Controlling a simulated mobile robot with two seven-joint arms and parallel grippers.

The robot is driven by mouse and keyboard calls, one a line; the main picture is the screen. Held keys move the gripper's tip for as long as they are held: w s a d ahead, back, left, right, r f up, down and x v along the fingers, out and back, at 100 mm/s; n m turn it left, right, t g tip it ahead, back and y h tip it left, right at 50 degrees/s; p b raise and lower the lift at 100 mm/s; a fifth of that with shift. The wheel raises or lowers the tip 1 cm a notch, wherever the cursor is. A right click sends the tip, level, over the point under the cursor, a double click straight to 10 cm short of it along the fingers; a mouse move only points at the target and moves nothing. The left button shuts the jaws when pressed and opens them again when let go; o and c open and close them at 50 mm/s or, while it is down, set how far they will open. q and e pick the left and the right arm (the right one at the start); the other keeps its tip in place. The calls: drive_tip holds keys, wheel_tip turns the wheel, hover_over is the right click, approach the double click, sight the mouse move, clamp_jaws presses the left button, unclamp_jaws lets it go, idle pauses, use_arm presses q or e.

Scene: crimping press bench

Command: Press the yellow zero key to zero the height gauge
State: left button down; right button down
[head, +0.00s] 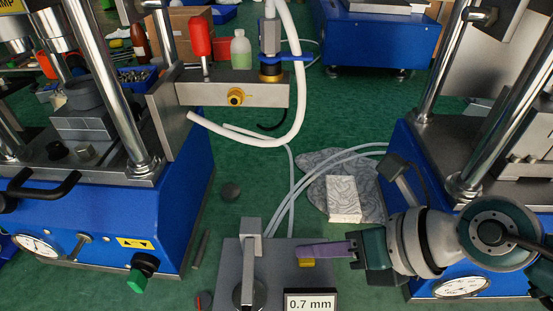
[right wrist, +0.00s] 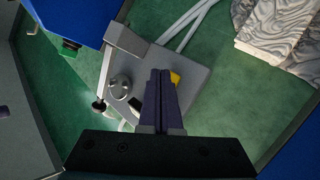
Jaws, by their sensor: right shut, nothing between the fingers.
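The height gauge (head: 235,260) is a grey base plate with a metal post and arm, standing on the green surface at the bottom middle of the head view. Its display (head: 311,303) reads 0.7 mm. The yellow zero key (head: 307,263) shows partly below my right gripper's purple fingers. My right gripper (head: 300,251) is shut and empty, its fingers reaching left over the plate. In the right wrist view the yellow key (right wrist: 175,77) peeks out right beside the shut fingertips (right wrist: 160,73). I cannot tell whether they touch it. My left gripper is not in view.
Blue presses stand at left (head: 110,225) and right (head: 425,170). A white hose (head: 298,95) hangs by a grey bracket (head: 235,93). A patterned block (head: 343,198) lies on a grey cloth (head: 318,165) behind the gauge. Thin tubes (head: 292,190) run behind the gauge.

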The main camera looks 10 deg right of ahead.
sight(314, 262)
idle(0.4)
drive_tip(key=shift+f+b, duration=0.3)
drive_tip(key=shift+f, duration=0.2)
drive_tip(key=shift+r, duration=0.1)
drive_tip(key=shift+s+r+p, duration=0.1)
drive_tip(key=shift+r+p, duration=0.25)
drive_tip(key=shift+p, duration=0.3)
wheel_tip(314, 262, up, 6)
drive_tip(key=p, duration=0.6)
drive_tip(key=shift+r+p, duration=0.1)
drive_tip(key=shift+p, duration=0.25)
